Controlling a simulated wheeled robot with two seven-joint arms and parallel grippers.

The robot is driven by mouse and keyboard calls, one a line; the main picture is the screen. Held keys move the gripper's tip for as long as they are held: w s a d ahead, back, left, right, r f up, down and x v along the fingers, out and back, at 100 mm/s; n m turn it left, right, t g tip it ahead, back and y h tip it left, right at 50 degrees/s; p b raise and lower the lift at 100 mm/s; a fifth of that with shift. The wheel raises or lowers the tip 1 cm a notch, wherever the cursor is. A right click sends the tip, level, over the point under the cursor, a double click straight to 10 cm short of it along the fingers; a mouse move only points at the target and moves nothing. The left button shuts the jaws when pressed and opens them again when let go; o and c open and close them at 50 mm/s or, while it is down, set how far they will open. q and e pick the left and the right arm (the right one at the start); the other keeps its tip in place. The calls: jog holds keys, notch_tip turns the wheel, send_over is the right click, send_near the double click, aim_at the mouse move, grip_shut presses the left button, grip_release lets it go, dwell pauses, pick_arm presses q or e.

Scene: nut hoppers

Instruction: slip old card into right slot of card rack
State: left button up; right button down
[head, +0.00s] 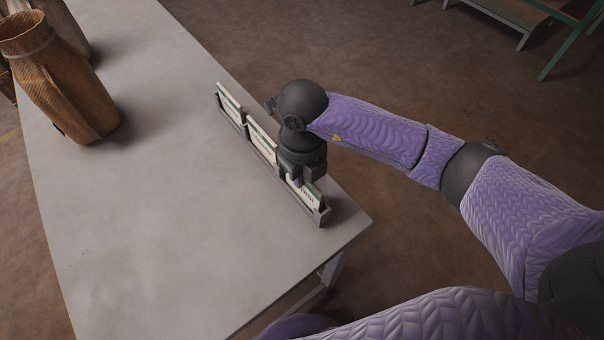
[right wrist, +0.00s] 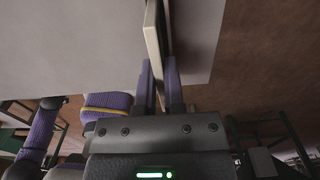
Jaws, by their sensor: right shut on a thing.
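The card rack (head: 323,217) is a narrow grey holder along the right edge of the table, with three slots in a row. White cards with green print stand in its left slot (head: 230,106) and middle slot (head: 263,141). My right gripper (head: 298,182) is over the right slot, pointing down, and is shut on the old card (head: 311,194). The card's lower edge looks to be within the right slot; how deep it sits is hidden. In the right wrist view, the fingers (right wrist: 158,88) pinch the pale card (right wrist: 152,38). My left gripper is not in view.
The grey table (head: 165,205) is clear left of the rack. A green-legged bench (head: 556,45) stands on the brown floor at the top right.

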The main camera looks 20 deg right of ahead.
jog(key=shift+f, duration=0.15)
jog(key=c, duration=0.7)
grip_release()
jog(key=shift+c, duration=0.2)
jog(key=shift+r, duration=0.4)
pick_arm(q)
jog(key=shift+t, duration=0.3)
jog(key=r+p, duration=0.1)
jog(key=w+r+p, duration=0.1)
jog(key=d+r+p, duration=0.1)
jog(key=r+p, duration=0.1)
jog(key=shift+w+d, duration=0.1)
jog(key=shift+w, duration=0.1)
pick_arm(e)
notch_tip(320, 180, up, 12)
jog(key=shift+f, duration=0.2)
